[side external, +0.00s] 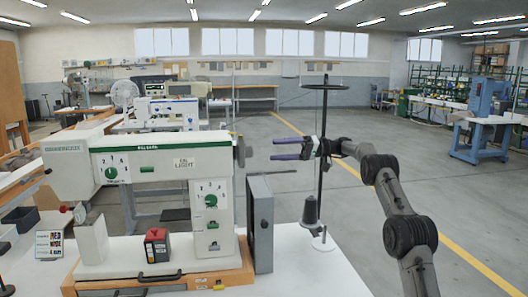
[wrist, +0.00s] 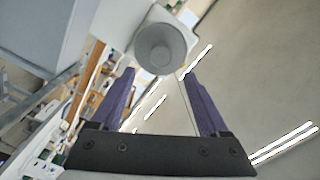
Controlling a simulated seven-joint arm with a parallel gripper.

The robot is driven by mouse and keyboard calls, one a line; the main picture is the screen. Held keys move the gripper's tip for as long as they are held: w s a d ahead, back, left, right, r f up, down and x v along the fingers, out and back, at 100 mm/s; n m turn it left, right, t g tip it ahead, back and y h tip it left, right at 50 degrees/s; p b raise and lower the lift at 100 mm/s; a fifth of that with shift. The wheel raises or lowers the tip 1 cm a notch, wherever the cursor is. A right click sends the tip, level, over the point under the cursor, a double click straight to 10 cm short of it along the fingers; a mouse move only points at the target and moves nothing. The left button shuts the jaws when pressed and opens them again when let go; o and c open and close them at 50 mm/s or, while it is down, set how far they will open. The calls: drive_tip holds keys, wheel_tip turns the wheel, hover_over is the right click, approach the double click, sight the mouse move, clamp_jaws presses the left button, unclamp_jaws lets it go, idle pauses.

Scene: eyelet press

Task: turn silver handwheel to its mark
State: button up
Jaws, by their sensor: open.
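The silver handwheel (side external: 239,151) sits at the right end of the white and green press (side external: 160,155). In the wrist view the handwheel (wrist: 160,48) is a round grey knob seen face on, just beyond the fingertips and roughly centred between them. My gripper (side external: 273,149) is open and empty, its purple fingers pointing left at the handwheel with a clear gap between. The gripper also shows in the wrist view (wrist: 159,72), fingers spread on both sides. I cannot make out a mark on or beside the handwheel.
A grey box (side external: 260,224) stands below the handwheel, right of the press. A thread stand (side external: 323,150) with a dark cone (side external: 311,212) rises close to my gripper and forearm. The white table (side external: 318,272) is clear at the front right.

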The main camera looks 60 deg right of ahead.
drive_tip(key=v, duration=0.6)
idle(0.3)
